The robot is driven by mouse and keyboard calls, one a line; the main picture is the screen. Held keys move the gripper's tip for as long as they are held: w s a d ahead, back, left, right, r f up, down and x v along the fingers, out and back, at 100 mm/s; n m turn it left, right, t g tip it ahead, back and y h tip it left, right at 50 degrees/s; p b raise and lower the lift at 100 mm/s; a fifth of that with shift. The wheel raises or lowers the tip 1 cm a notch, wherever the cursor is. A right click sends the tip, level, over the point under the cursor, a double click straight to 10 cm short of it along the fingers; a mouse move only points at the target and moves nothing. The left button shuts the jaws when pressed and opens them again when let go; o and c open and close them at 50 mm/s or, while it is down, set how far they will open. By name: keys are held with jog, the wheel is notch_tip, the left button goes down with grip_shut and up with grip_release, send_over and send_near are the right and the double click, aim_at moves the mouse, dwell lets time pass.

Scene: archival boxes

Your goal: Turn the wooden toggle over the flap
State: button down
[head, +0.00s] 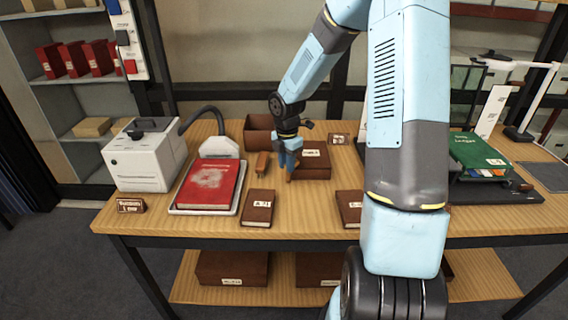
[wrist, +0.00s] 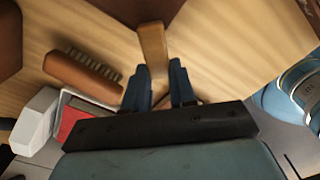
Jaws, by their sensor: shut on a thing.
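My gripper (head: 291,165) points down at the front left corner of a brown box (head: 315,172) with a white label. In the wrist view my blue fingers (wrist: 160,88) stand on either side of the lower end of a light wooden toggle (wrist: 153,45) and are shut on it. The toggle's far end reaches to the brown box (wrist: 135,8) at the top edge. In the head view my gripper mostly hides the toggle. I cannot tell the flap apart from the box.
A wooden brush (head: 262,164) lies left of my gripper; it also shows in the wrist view (wrist: 83,76). An open brown box (head: 259,138) stands behind. A red book (head: 208,186) on a tray and a small brown book (head: 258,207) are in front left. Bare table lies between.

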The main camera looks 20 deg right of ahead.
jog(key=shift+w+r, duration=0.15)
jog(key=shift+w, duration=0.15)
jog(key=c, duration=1.2)
grip_release()
jog(key=shift+a, duration=0.1)
jog(key=shift+o, duration=1.4)
jog(key=shift+s, duration=0.15)
notch_tip(320, 180, up, 14)
jog(key=shift+f, duration=0.25)
